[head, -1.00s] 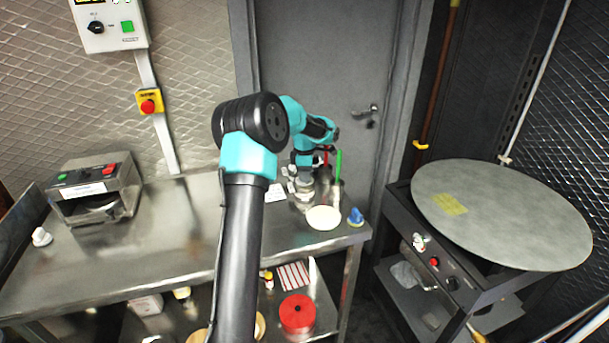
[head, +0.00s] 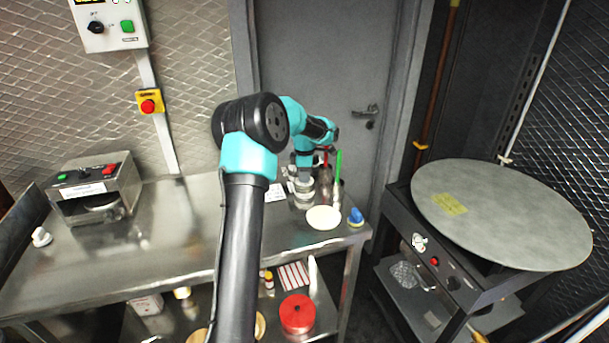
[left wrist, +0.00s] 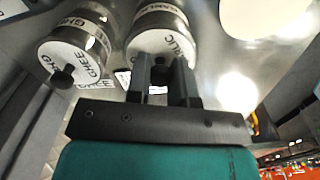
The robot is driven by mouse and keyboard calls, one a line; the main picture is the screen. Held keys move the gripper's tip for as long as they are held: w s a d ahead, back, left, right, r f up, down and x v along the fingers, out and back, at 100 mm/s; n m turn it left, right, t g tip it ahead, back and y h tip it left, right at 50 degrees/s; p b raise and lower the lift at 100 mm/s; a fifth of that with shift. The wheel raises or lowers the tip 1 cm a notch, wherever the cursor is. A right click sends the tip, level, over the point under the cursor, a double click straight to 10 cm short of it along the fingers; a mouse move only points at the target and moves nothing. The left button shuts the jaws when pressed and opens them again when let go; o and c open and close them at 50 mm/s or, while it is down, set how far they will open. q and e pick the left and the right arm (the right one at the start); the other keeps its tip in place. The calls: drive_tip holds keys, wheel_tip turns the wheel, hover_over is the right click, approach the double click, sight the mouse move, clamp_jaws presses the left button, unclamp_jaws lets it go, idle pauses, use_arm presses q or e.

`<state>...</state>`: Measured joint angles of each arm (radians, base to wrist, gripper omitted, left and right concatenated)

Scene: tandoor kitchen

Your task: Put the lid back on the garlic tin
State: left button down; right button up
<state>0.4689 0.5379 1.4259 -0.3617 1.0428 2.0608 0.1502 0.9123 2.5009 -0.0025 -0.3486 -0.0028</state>
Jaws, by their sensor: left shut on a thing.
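The garlic tin (head: 303,203) stands on the steel table near its right end, below my left gripper (head: 303,178). My left gripper (left wrist: 160,75) is shut on the lid's black knob. I cannot tell whether the lid is fully seated or just above the rim. My right gripper is not in view.
A ghee tin (left wrist: 90,40) with its lid on stands beside the garlic tin. A pale round disc (head: 323,217), a blue-topped item (head: 355,217) and a green-handled tool (head: 338,165) are close by.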

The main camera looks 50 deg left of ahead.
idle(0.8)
use_arm(q)
drive_tip(key=shift+c, duration=2.2)
unclamp_jaws()
drive_tip(key=shift+r, duration=3.45)
clamp_jaws()
drive_tip(key=shift+f, duration=2.6)
